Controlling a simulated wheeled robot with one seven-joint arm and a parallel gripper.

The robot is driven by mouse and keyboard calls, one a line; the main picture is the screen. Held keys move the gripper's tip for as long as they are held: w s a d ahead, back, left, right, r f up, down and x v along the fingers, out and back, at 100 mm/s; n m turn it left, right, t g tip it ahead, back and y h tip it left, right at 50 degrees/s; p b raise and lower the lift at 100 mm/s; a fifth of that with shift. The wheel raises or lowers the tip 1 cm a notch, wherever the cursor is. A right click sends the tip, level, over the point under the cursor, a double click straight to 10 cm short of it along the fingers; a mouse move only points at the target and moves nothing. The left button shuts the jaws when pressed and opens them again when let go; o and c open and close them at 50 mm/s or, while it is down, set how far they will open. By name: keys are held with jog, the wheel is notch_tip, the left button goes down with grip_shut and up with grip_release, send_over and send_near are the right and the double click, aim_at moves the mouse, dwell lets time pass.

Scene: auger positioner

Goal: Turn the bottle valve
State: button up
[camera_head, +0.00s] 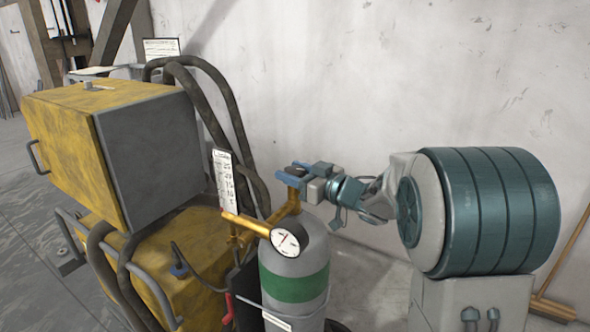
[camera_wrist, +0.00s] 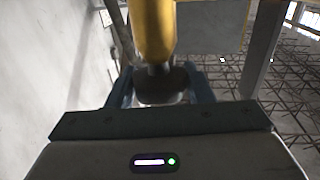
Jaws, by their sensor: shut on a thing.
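The gas bottle (camera_head: 294,279), grey with a green band, stands upright at the lower middle of the head view. Brass fittings and a round white pressure gauge (camera_head: 285,242) sit at its top. The bottle valve (camera_head: 293,187) is at the upper end of the brass fitting. My gripper (camera_head: 292,172) reaches it from the right, with its blue fingers shut on the valve. In the wrist view, a dark valve knob (camera_wrist: 163,85) is between the blue fingers, with a yellow brass body (camera_wrist: 152,30) beyond it. The finger contact is partly hidden in the head view.
A yellow and grey machine (camera_head: 150,150) with thick dark hoses (camera_head: 215,100) stands left of the bottle. A white label (camera_head: 224,180) stands by the brass pipe. A pale wall (camera_head: 340,80) is close behind. A broom (camera_head: 555,305) leans at the right.

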jog(key=shift+r+n+g+y+p, duration=0.2)
jog(key=shift+n+g+y+p, duration=0.3)
jog(key=shift+n+g+y, duration=0.3)
jog(key=shift+f+g, duration=0.15)
jog(key=shift+g, duration=0.35)
jog(key=o, duration=1)
jog(key=shift+d, duration=0.1)
jog(key=b+v, duration=0.1)
jog(key=v, duration=1.2)
jog(key=shift+s+d+f, duration=0.2)
jog(key=shift+s+d, duration=0.05)
jog(key=shift+s, duration=0.05)
jog(key=shift+w+r, duration=0.1)
